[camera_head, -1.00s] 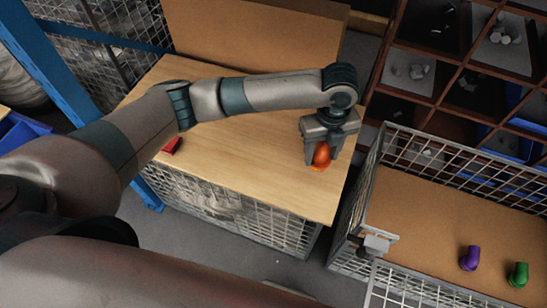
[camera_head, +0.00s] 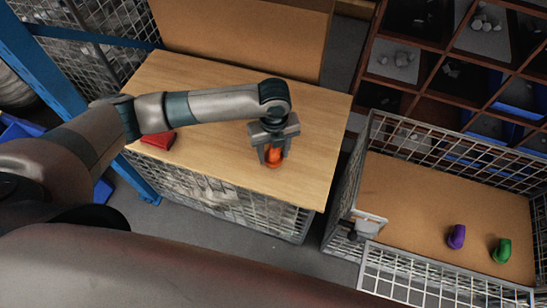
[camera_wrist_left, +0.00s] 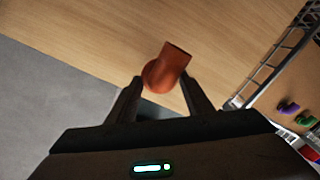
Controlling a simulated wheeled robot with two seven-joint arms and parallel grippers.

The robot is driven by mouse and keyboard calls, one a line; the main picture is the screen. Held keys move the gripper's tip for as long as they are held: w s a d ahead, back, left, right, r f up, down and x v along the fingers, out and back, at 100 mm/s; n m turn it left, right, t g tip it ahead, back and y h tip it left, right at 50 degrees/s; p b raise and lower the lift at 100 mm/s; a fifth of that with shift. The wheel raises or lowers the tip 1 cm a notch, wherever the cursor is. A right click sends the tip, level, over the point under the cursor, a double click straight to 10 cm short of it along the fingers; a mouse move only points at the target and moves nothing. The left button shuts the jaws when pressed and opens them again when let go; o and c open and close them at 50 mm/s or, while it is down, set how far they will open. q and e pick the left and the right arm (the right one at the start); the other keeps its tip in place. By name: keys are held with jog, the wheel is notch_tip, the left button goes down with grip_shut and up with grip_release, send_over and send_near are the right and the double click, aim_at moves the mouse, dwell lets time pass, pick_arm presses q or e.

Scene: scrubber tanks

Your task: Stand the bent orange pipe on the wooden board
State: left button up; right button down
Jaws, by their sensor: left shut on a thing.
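The bent orange pipe (camera_head: 274,156) is between the fingers of my left gripper (camera_head: 274,154), over the wooden board (camera_head: 215,100). My left gripper is shut on it. The left wrist view shows the pipe (camera_wrist_left: 167,68) at the fingertips (camera_wrist_left: 160,88), with one open end facing away from the gripper. In the head view the pipe's lower end is close to the board surface; I cannot tell whether it touches. My right gripper is not in view.
A red object (camera_head: 158,139) lies on the board's left part. A wire-sided bin (camera_head: 430,205) at the right holds a purple bent pipe (camera_head: 456,236) and a green one (camera_head: 501,250). A compartment shelf (camera_head: 440,60) stands behind. The board around the gripper is clear.

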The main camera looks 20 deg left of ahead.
aim_at(274, 159)
pick_arm(q)
jog(key=shift+f, duration=0.15)
notch_tip(274, 159, down, 3)
jog(key=shift+r+p, duration=0.2)
jog(key=shift+p, duration=0.6)
jog(key=shift+f, duration=0.55)
jog(key=shift+f, duration=0.15)
jog(key=o, duration=1.1)
notch_tip(274, 159, up, 12)
jog(key=b, duration=0.2)
jog(key=shift+r+b, duration=0.2)
jog(key=shift+b, duration=0.1)
